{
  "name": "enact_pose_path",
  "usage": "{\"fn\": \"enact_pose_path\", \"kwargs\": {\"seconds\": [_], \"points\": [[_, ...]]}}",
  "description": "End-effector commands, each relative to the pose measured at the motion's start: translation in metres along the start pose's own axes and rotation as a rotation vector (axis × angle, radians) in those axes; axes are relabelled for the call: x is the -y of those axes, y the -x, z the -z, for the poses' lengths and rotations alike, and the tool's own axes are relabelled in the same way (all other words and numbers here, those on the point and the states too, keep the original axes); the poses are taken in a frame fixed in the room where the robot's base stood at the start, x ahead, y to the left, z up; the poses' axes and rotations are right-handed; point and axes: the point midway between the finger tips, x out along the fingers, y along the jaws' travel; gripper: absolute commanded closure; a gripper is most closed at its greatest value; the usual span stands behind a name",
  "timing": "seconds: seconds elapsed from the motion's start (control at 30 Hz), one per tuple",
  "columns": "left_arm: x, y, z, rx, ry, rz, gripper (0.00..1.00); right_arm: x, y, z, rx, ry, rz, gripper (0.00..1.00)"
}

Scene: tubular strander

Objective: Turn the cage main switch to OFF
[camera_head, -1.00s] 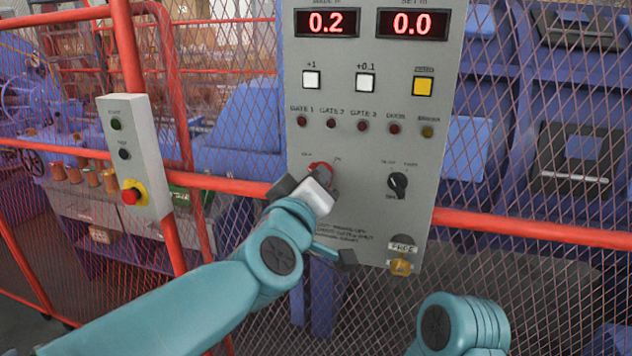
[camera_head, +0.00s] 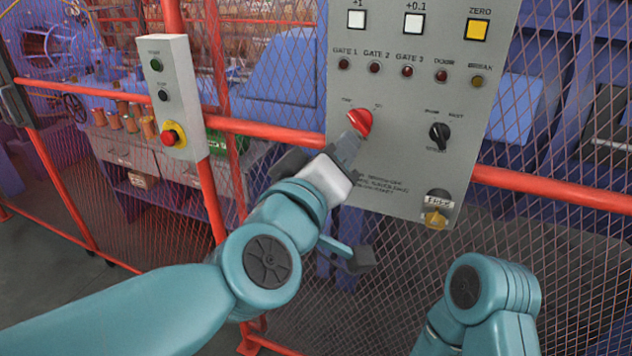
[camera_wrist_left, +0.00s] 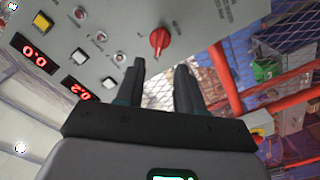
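The red rotary switch (camera_head: 360,122) sits on the grey control panel (camera_head: 400,165), below the row of gate lamps. Small labels stand above it, too blurred to read surely. In the left wrist view the red switch (camera_wrist_left: 159,41) shows whole, just beyond the fingertips. My left gripper (camera_head: 347,147) is at the switch's lower left in the head view. In the left wrist view my left gripper (camera_wrist_left: 160,78) has its two dark fingers apart, with nothing between them. My right arm shows at the lower right of the head view; its gripper is out of view.
A button box (camera_head: 171,95) with a red stop button hangs left. A red rail (camera_head: 265,132) and mesh fence run behind the panel.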

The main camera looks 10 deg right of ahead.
Motion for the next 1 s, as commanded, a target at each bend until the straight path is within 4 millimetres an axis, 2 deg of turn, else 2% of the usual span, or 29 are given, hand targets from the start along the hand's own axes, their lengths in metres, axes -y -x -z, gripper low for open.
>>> {"fn": "enact_pose_path", "kwargs": {"seconds": [0.1,0.3,0.5,0.8,0.87,0.97,1.0], "points": [[-0.002,0.031,0.001,-0.001,0.002,-0.003,0.63,0.000,0.001,0.000,0.000,0.000,0.000,0.57],[-0.001,0.062,0.001,0.000,0.001,-0.002,0.63,0.001,0.003,0.000,0.000,0.000,0.000,0.57],[0.000,0.072,0.000,0.001,0.002,0.000,0.63,0.001,0.003,0.000,0.000,0.000,0.000,0.57],[0.004,0.070,0.005,-0.006,0.004,0.012,0.63,0.002,0.005,0.000,0.000,0.000,0.000,0.57],[0.018,0.065,0.013,-0.015,0.008,0.048,0.63,0.003,0.009,0.000,0.000,0.000,0.000,0.57],[0.070,0.046,0.019,-0.009,0.014,0.174,0.63,0.007,0.020,0.000,0.000,0.000,0.000,0.57],[0.100,0.038,0.017,0.004,0.018,0.242,0.63,0.009,0.025,-0.001,0.000,0.000,0.000,0.57]]}}
